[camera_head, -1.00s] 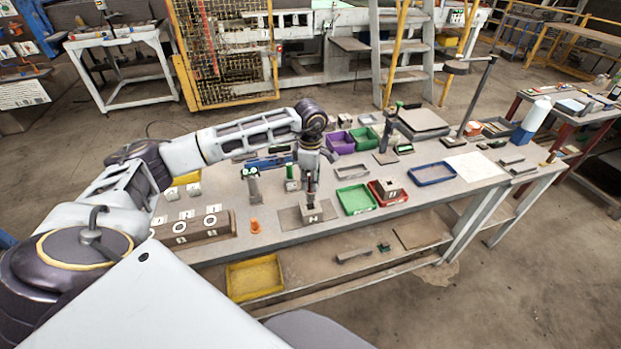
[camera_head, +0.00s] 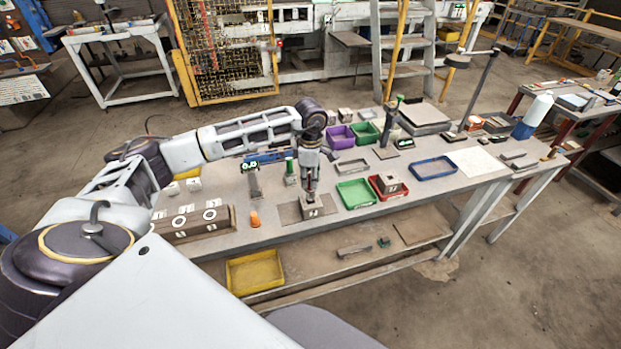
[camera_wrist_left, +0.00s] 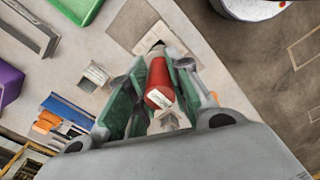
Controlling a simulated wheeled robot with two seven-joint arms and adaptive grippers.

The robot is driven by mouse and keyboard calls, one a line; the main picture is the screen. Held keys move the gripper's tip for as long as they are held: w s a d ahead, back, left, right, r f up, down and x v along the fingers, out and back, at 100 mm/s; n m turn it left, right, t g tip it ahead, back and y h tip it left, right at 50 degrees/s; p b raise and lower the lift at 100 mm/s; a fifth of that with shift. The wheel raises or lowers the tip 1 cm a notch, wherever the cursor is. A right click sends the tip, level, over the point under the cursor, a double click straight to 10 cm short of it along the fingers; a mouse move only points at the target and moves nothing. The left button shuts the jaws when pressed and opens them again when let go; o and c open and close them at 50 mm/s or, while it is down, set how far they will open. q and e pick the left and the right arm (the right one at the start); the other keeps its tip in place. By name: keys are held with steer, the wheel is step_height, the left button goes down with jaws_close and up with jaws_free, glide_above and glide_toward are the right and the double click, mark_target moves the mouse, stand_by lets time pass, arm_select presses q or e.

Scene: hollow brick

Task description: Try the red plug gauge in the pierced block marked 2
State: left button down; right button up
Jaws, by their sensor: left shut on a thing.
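My left gripper (camera_head: 310,188) points down over a small pierced block (camera_head: 319,207) on a dark flat plate (camera_head: 291,213) on the bench. In the left wrist view its green-padded fingers (camera_wrist_left: 150,92) are shut on the red plug gauge (camera_wrist_left: 158,76), a red cylinder with a pale label on its end. The gauge's lower end is at the block's top; I cannot tell how deep it sits. The block's dark mark is too small to read surely. Another pierced block (camera_head: 391,184) stands in a red tray (camera_head: 375,189). My right gripper is out of view.
A wooden stand with white rings (camera_head: 190,223) and an orange cone-like piece (camera_head: 254,219) lie left. Green (camera_head: 356,194), purple (camera_head: 341,137) and blue (camera_head: 434,171) trays stand behind and right. Upright green-topped pieces (camera_head: 290,171) stand close to the gripper.

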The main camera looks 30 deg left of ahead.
arm_select(q)
steer(key=shift+f, duration=0.3)
steer(key=shift+f+b, duration=0.35)
steer(key=shift+b, duration=0.15)
steer(key=shift+f, duration=0.1)
stand_by(0.6)
steer(key=shift+s+f, duration=0.1)
steer(key=shift+f, duration=0.1)
stand_by(1.4)
steer(key=shift+r, duration=0.15)
steer(key=shift+r, duration=0.5)
steer(key=shift+r+p, duration=1.1)
steer(key=shift+r, duration=0.95)
